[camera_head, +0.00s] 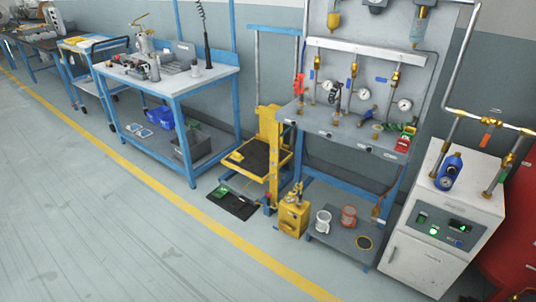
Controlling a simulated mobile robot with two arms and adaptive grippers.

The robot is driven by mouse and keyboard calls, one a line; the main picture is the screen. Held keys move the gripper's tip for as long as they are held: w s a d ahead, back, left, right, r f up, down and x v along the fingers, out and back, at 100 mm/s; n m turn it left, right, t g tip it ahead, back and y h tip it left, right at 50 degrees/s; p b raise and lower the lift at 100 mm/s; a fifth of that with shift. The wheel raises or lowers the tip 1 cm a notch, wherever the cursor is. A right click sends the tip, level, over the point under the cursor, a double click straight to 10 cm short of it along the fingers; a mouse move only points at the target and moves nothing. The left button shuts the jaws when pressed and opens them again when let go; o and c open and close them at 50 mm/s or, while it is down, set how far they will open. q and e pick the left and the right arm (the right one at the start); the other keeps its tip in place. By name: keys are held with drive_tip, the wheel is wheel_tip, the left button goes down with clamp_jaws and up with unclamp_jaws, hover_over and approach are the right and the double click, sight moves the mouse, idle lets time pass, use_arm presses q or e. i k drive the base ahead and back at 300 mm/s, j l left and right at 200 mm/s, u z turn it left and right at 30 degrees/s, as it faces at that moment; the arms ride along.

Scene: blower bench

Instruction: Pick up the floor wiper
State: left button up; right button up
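I cannot make out a floor wiper for certain in the head view. A slim brown-handled tool (379,204) stands or leans by the right legs of the blue-framed gauge bench (340,130); it is too small to tell what it is. A flat black piece (233,203) with a small green patch lies on the floor by the yellow lift; its kind is also unclear. Neither of my grippers is in view.
A yellow lift (268,148) and a yellow canister (292,218) stand by the gauge bench. A grey cabinet (441,232) and a red tank (510,240) are at right. A blue workbench (180,88) is behind left. The floor (110,220) at front left is clear.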

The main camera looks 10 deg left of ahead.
sight(236, 156)
drive_tip(key=i+j+z, duration=0.35)
drive_tip(key=i+j, duration=0.15)
drive_tip(key=j, duration=0.2)
drive_tip(key=i+j+z, duration=0.2)
drive_tip(key=j, duration=0.2)
drive_tip(key=i+j+z, duration=0.2)
drive_tip(key=j, duration=0.2)
